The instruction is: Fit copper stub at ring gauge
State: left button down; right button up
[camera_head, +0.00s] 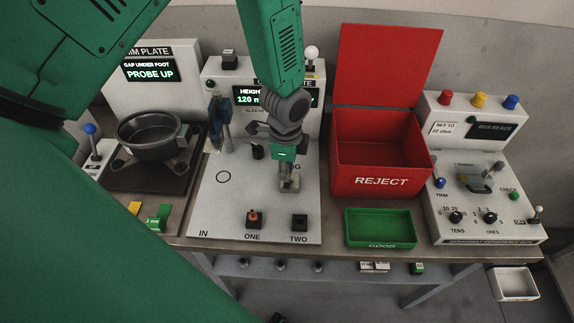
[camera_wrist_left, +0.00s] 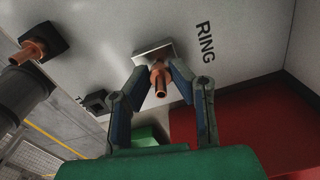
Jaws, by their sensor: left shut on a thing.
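My left gripper (camera_head: 289,184) reaches down from above in the head view, low over the station panel beside the partly covered RING lettering. In the left wrist view its two blue-grey fingers (camera_wrist_left: 160,80) close from both sides on a copper stub (camera_wrist_left: 160,88). The stub stands at a square metal ring gauge (camera_wrist_left: 146,54) next to the word RING. The fingers hide part of it, so I cannot tell how deep it sits. Another copper piece (camera_head: 254,214) stands in the black holder at ONE. The black holder at TWO (camera_head: 299,222) looks empty. My right gripper is not in view.
A red REJECT bin (camera_head: 378,181) with raised lid stands right of my gripper, with a green GOOD tray (camera_head: 380,241) in front. A blue upright fixture (camera_head: 219,120) and a grey pot (camera_head: 152,142) are left. A resistance box (camera_head: 480,215) is far right.

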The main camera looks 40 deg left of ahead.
pick_arm(q)
jog(key=shift+d, duration=0.25)
jog(key=shift+f, duration=0.25)
jog(key=c, duration=1.3)
grip_release()
jog(key=shift+a+f, duration=0.1)
jog(key=shift+c, duration=0.2)
jog(key=shift+a, duration=0.1)
notch_tip(320, 180, up, 12)
jog(key=shift+f, duration=0.1)
jog(key=shift+s, duration=0.1)
